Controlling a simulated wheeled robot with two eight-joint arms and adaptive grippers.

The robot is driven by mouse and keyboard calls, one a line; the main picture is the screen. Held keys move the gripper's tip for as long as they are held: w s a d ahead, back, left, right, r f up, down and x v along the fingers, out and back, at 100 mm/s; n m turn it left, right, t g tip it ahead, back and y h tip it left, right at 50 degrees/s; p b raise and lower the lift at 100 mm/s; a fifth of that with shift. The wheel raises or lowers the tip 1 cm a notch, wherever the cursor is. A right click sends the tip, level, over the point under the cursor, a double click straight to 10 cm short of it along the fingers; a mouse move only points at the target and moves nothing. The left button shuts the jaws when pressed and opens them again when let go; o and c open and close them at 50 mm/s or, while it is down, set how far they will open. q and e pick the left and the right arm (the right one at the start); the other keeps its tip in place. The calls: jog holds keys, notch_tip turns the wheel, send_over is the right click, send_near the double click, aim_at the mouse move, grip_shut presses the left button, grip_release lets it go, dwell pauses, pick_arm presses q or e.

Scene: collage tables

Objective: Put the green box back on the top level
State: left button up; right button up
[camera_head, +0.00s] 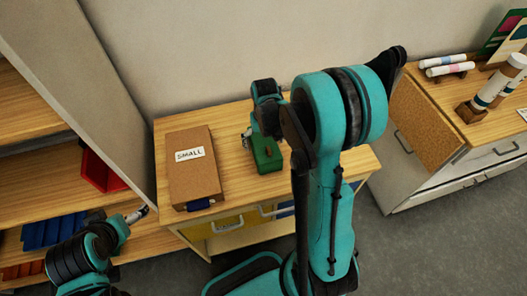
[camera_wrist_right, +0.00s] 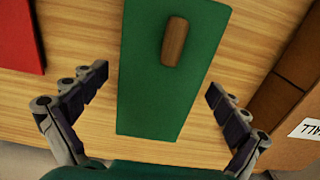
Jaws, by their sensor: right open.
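The green box (camera_head: 266,157) lies on the wooden top of the low cabinet, partly hidden by my right arm in the head view. In the right wrist view the green box (camera_wrist_right: 150,100) shows its flat top with a brown wooden handle (camera_wrist_right: 174,41). My right gripper (camera_wrist_right: 156,82) is open, with its fingers apart on either side of the box's near part; whether they touch it is unclear. My left gripper (camera_head: 138,214) is at the lower left, by the shelf unit and away from the green box; its fingers are too small to read.
A brown cardboard box labelled SMALL (camera_head: 195,175) lies left of the green box. The shelf unit (camera_head: 25,165) at left holds a red bin (camera_head: 100,172) and blue bins (camera_head: 50,232). A red object (camera_wrist_right: 20,40) edges the wrist view. Another cabinet (camera_head: 450,150) stands right.

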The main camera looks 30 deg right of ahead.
notch_tip(320, 180, down, 4)
jog(key=shift+r+b, duration=0.25)
jog(key=shift+b, duration=0.2)
jog(key=shift+r, duration=0.1)
jog(key=c, duration=1.3)
jog(key=shift+r+p, duration=0.45)
jog(key=shift+r, duration=0.45)
notch_tip(320, 180, up, 3)
jog(key=shift+f+p, duration=0.2)
jog(key=shift+p, duration=0.25)
jog(key=s+d+r+p, duration=0.2)
jog(key=s+d+r, duration=0.4)
jog(key=s+d, duration=0.2)
jog(key=shift+d+r+p, duration=0.2)
jog(key=shift+r+p, duration=0.1)
jog(key=shift+p, duration=0.05)
